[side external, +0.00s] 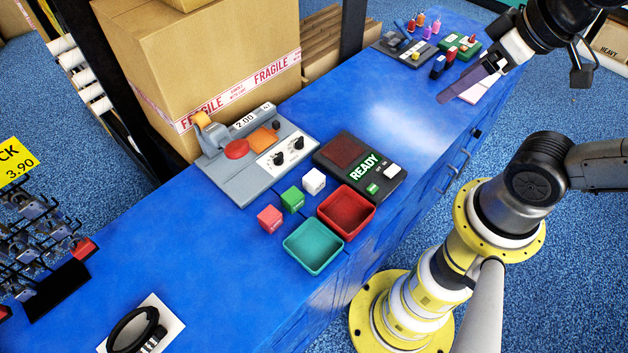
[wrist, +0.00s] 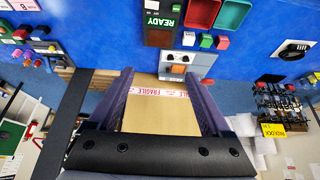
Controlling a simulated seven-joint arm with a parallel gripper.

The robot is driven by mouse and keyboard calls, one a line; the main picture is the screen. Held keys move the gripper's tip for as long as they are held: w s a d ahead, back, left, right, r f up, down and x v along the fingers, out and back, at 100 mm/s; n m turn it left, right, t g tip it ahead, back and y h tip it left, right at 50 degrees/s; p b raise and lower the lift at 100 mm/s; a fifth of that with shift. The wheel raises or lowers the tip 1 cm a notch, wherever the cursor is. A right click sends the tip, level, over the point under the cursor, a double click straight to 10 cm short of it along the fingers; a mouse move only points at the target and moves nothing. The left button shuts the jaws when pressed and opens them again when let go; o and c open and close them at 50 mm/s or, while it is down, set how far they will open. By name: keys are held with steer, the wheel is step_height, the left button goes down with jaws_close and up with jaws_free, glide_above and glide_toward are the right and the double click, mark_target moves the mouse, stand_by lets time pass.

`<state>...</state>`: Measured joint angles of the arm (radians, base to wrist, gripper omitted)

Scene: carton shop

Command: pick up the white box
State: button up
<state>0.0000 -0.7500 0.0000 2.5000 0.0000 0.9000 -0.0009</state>
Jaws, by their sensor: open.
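The white box (side external: 314,181) is a small cube on the blue counter in the side external view. It stands beside a green box (side external: 293,199) and behind the red tray. In the wrist view the white box (wrist: 188,38) is near the top, left of the green box (wrist: 206,41) and the red box (wrist: 222,43). My gripper (side external: 472,90) is at the upper right of the side external view, well away from the white box. Its two fingers (wrist: 165,95) are spread apart in the wrist view, with nothing held between them.
A red tray (side external: 346,211) and a teal tray (side external: 313,246) sit in front of the boxes. A red box (side external: 270,218) is beside the green one. A READY panel (side external: 360,166), a grey control panel (side external: 259,154) and a large FRAGILE carton (side external: 200,65) stand behind.

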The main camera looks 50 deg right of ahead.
steer(key=n, duration=0.1)
steer(key=n+g, duration=0.6)
steer(key=n, duration=1.1)
glide_above(314, 177)
steer(key=f, duration=2.7)
steer(key=shift+w+d+f, duration=0.1)
steer(key=shift+w+f, duration=0.2)
steer(key=shift+f, duration=0.1)
steer(key=shift+s+f, duration=0.15)
steer(key=shift+f, duration=1.3)
steer(key=shift+s+f, duration=0.15)
steer(key=shift+f, duration=1.3)
